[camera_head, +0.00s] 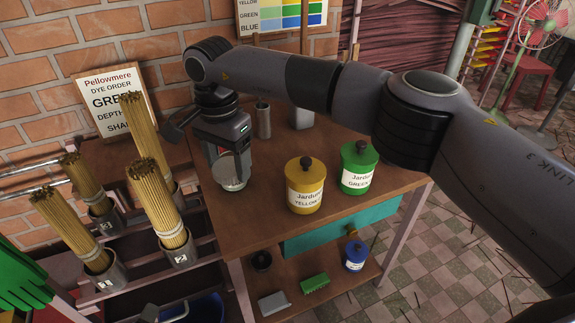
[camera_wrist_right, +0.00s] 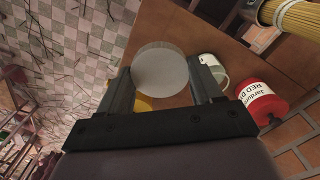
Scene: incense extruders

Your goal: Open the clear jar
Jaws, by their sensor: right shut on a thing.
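My right gripper (camera_head: 228,172) is over the left part of the wooden table. It is shut on a round, pale grey disc-like lid (camera_head: 230,174), which also shows between the fingers in the right wrist view (camera_wrist_right: 160,69). A pale, rounded vessel (camera_wrist_right: 212,69) with a whitish rim is just beyond the right finger in the right wrist view. It may be the clear jar, but I cannot tell for certain. In the head view the gripper hides this spot. My left gripper is in neither view.
A yellow tin (camera_head: 305,188) and a green tin (camera_head: 358,170) stand on the table (camera_head: 265,222), right of the gripper. A red tin (camera_wrist_right: 262,100) shows in the right wrist view. Incense bundles (camera_head: 158,200) stand in cups at left.

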